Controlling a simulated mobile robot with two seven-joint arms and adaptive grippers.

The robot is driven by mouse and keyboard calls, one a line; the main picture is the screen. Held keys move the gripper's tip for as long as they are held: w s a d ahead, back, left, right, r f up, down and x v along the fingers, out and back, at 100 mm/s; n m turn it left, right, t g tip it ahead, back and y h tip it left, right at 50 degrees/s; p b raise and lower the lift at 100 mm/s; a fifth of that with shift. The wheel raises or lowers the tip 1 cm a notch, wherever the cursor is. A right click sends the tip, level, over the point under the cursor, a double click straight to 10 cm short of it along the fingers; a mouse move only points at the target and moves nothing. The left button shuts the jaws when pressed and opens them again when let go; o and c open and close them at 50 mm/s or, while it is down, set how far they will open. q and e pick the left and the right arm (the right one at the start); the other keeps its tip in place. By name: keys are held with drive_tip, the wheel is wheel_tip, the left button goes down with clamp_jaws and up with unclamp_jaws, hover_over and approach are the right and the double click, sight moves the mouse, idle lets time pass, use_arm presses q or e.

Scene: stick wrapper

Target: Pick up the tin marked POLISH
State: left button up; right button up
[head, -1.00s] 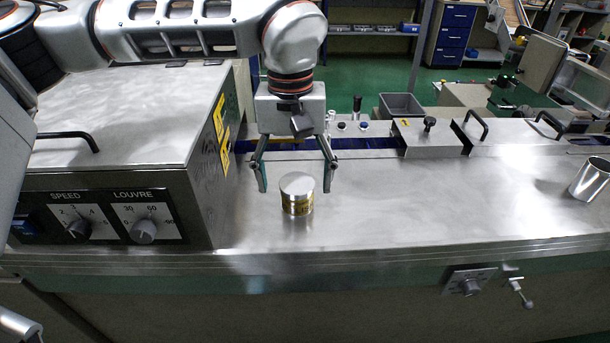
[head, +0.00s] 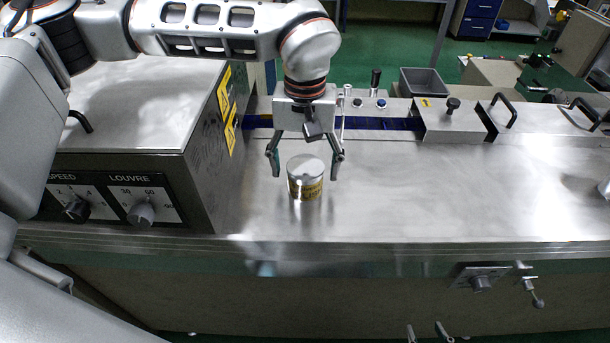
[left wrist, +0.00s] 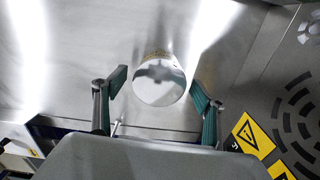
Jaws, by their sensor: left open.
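A short silver tin (head: 305,186) with a yellow printed label band stands upright on the steel counter. The lettering is too small to read. My left gripper (head: 304,173) points down over it, open, one finger on each side and slightly behind the tin. In the left wrist view the tin's round shiny lid (left wrist: 160,82) shows between the two open fingers (left wrist: 158,90), with gaps on both sides. The tips of my right gripper (head: 427,333) show at the bottom edge, apart and empty, below the counter front.
A steel machine housing (head: 130,110) with dials stands close to the left of the tin. Behind are a blue strip, small knobs and a grey bin (head: 425,88). Covers with handles (head: 465,120) stand back right. The counter right of the tin is clear.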

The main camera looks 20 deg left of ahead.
use_arm(q)
drive_tip(key=shift+f, duration=0.3)
drive_tip(key=c, duration=1.4)
drive_tip(key=shift+c, duration=0.2)
drive_tip(key=shift+r, duration=0.15)
